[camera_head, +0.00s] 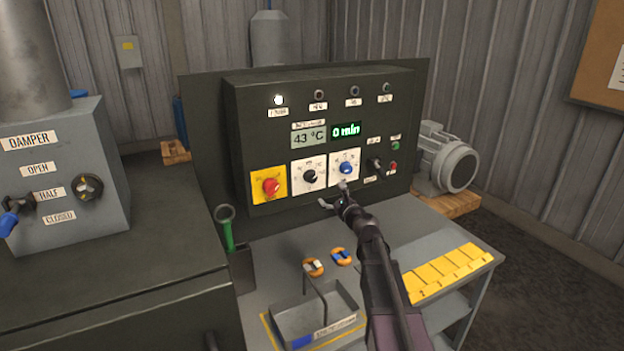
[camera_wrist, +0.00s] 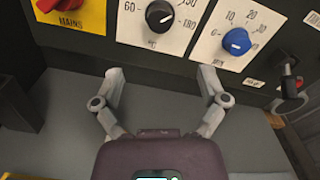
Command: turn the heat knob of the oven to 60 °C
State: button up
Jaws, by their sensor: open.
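The heat knob is the black round knob (camera_head: 309,176) on a white dial plate in the middle of the control panel. In the wrist view the black knob (camera_wrist: 159,16) is at the top centre, between "60" on its left and "180" on its right; its white mark is visible, but its exact setting is hard to read. The display (camera_head: 309,138) above it reads 43 °C. My gripper (camera_head: 334,195) is open and empty, in front of and below the dials. In the wrist view my gripper (camera_wrist: 162,83) has its fingers spread wide, below the knob and apart from it.
A red knob (camera_head: 271,187) on a yellow plate is left of the heat knob; a blue timer knob (camera_head: 346,167) is right of it. A black lever switch (camera_head: 375,163) stands further right. A grey tray (camera_head: 343,301) with an upright handle lies on the bench below.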

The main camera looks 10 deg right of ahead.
aim_at(313, 178)
jog(key=x, duration=1.3)
jog(key=shift+w+a, duration=0.2)
jog(key=shift+w, duration=0.1)
jog(key=shift+c, duration=0.2)
jog(key=shift+d, duration=0.1)
jog(key=c, duration=1.1)
